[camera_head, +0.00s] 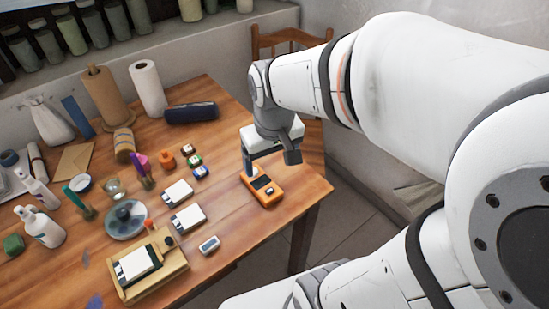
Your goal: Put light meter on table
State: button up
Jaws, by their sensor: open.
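An orange handheld device (264,194) with a dark screen lies flat on the wooden table (240,220) near its right edge. A small pale grey device (209,245) with a display lies nearer the front edge. I cannot tell for certain which of the two is the light meter. My gripper (270,164) is open, pointing down just above the orange device. Its left finger reaches down by the device's far end, and whether it touches cannot be told. Nothing shows held between the fingers.
White-topped cards (187,219), a wooden tray (178,264) and a round grey dish (126,219) stand left of the devices. A wooden chair (291,38) is behind the table.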

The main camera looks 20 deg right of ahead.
jog(key=shift+m+t, duration=0.4)
jog(key=shift+m, duration=0.2)
jog(key=s, duration=0.3)
jog(key=s+r, duration=0.1)
jog(key=shift+s+d+r, duration=0.1)
jog(key=shift+s+d, duration=0.15)
jog(key=shift+s, duration=0.15)
